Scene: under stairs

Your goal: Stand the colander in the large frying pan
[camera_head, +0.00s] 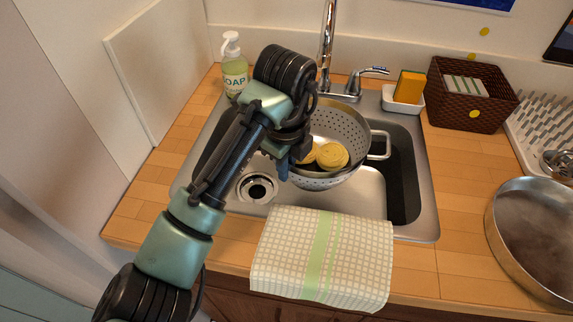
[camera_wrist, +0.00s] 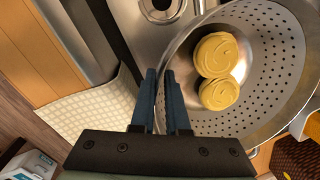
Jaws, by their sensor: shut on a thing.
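The metal colander (camera_head: 345,135) is over the sink, its perforated bowl open upward and slightly tilted. It also shows in the wrist view (camera_wrist: 268,70). Two round yellow pieces (camera_head: 333,155) lie inside it. My gripper (camera_head: 284,168) is at the colander's left side, and in the wrist view its blue fingers (camera_wrist: 162,80) are closed at the rim. The exact grip spot is partly hidden. I cannot tell whether the colander touches the sink. The large frying pan (camera_head: 540,235) lies on the counter at the far right, cut off by the picture edge; its visible inside looks empty.
The sink (camera_head: 428,205) has a tall faucet (camera_head: 327,50) behind. A checked towel (camera_head: 320,258) hangs over its front edge. A soap bottle (camera_head: 234,75), a sponge dish (camera_head: 402,100), a wicker basket (camera_head: 470,95) and a white rack (camera_head: 535,125) stand behind. Wooden counter (camera_head: 460,205) is clear between sink and pan.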

